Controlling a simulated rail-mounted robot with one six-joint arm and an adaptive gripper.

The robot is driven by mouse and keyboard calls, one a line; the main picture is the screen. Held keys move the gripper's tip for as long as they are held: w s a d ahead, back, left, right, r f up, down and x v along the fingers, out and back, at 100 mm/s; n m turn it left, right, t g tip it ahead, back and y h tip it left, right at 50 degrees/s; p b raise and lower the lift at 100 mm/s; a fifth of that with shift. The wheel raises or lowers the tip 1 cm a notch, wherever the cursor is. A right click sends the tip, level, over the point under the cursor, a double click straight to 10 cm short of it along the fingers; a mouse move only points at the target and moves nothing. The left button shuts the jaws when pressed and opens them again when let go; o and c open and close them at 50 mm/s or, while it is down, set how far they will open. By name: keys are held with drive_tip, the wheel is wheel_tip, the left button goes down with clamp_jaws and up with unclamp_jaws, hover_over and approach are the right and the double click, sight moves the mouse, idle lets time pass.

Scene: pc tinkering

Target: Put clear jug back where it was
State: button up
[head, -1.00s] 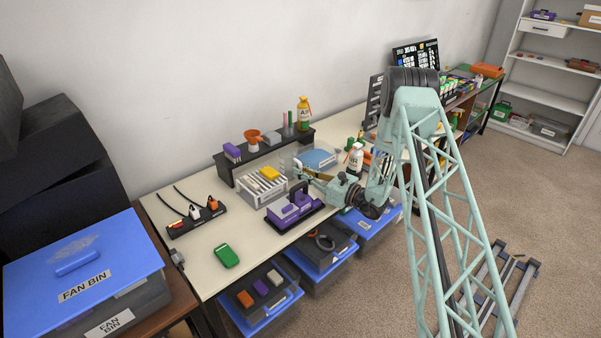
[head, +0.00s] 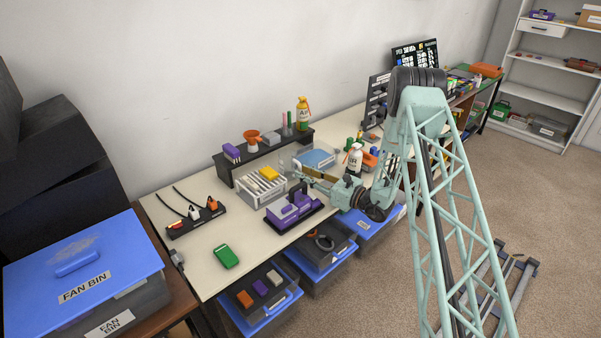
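My gripper (head: 300,171) is over the workbench, its fingers pointing left, between the white tray and the blue-topped clear box. A faint see-through shape, which looks like the clear jug (head: 284,166), is at the fingertips beside the tray. Its outline is too faint to tell whether the fingers are around it or only near it, or whether it touches the bench. The finger gap is too small to read.
The white tray (head: 262,188) holds a yellow item. The bench (head: 205,268) is clear around the green device (head: 226,257).

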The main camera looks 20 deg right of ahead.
drive_tip(key=shift+p+v, duration=0.5)
drive_tip(key=shift+v, duration=4.25)
